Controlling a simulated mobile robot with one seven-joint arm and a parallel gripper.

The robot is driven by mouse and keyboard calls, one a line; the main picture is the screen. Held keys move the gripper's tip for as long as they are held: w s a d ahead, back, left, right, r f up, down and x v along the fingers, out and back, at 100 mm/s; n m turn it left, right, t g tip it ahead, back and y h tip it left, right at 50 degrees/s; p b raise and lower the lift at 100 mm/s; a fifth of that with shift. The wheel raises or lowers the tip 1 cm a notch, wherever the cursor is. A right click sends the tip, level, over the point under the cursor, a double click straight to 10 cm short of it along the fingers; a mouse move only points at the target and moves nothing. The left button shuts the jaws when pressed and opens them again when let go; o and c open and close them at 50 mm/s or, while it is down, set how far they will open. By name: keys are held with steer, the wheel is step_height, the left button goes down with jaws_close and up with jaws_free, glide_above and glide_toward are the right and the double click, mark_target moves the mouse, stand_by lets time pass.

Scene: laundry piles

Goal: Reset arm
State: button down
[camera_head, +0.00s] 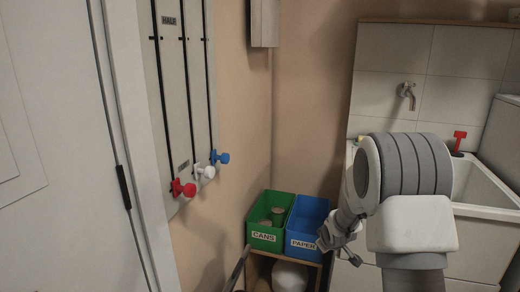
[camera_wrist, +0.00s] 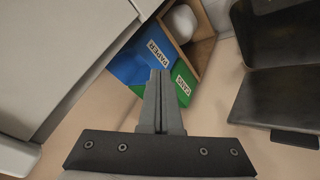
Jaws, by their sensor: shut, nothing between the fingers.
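My arm (camera_head: 405,170) is folded up on the right side of the head view, in front of the sink. My gripper (camera_wrist: 160,75) points away from the wrist camera, with its two fingers together and nothing between them. In the wrist view the fingertips overlap the blue bin (camera_wrist: 130,68) and the green bin (camera_wrist: 184,78) behind them. How far the fingers are from the bins is hard to tell.
The green CANS bin (camera_head: 254,223) and blue PAPER bin (camera_head: 313,219) sit on a low wooden shelf (camera_head: 262,258) in the corner. A wall panel with red (camera_head: 183,189), white (camera_head: 205,171) and blue (camera_head: 220,157) knobs is at left. A sink (camera_head: 480,185) with tap (camera_head: 407,94) stands behind my arm.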

steer(key=s+a+r+m+g, duration=0.15)
steer(key=s+r+m, duration=0.25)
steer(key=s+r, duration=1.25)
steer(key=s+a+r+m, duration=0.1)
steer(key=s+a+r, duration=0.15)
steer(key=s, duration=0.85)
steer(key=s+a+r+m, duration=0.2)
steer(key=s+r, duration=0.1)
steer(key=s, duration=0.7)
step_height(320, 180, up, 22)
steer(key=p, duration=2.1)
steer(key=shift+w+g+y+p, duration=0.25)
steer(key=shift+g+y+p, duration=0.1)
steer(key=shift+y+p, duration=0.05)
stand_by(0.8)
